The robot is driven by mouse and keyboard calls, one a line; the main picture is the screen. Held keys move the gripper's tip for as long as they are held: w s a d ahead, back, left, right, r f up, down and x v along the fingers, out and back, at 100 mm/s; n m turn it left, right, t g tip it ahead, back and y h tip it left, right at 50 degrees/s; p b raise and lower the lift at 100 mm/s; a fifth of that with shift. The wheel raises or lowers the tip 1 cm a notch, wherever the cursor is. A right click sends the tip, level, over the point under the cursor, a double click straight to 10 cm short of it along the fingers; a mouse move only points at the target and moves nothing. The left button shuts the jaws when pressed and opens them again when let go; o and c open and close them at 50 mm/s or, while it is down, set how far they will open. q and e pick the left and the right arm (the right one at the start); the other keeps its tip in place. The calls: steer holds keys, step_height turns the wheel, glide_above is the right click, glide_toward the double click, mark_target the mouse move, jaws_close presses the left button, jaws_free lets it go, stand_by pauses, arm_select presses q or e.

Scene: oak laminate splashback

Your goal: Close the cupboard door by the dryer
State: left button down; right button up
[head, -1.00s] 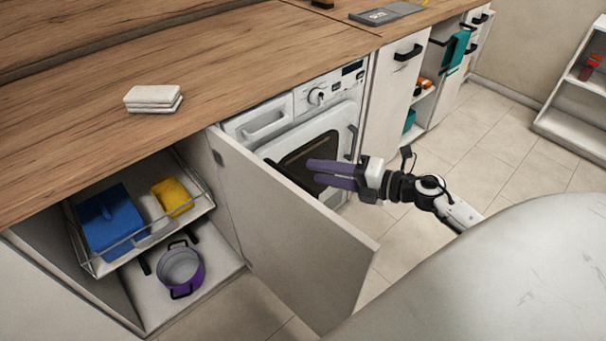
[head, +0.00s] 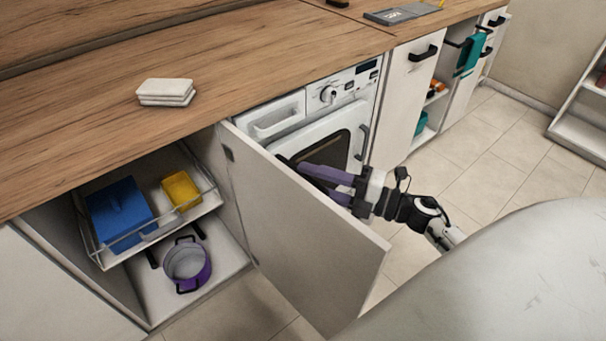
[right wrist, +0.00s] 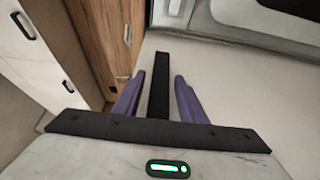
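The cupboard door (head: 300,235) stands wide open, jutting out from the cabinet beside the white dryer (head: 350,115). My right gripper (head: 305,172) is on the dryer side of the door, at its outer face, with the fingertips partly hidden by the door's top edge. In the right wrist view, a black bar handle (right wrist: 159,88) lies between the two purple fingers, which are apart with gaps on both sides. The pale panel (right wrist: 225,90) is close behind them. My left gripper is not in view.
The open cupboard holds a wire-railed shelf (head: 152,232) with a blue box (head: 120,213) and a yellow container (head: 181,190). A purple pot (head: 187,264) stands below. Floor (head: 490,180) is clear at right.

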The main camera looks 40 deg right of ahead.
steer(key=shift+x, duration=1.25)
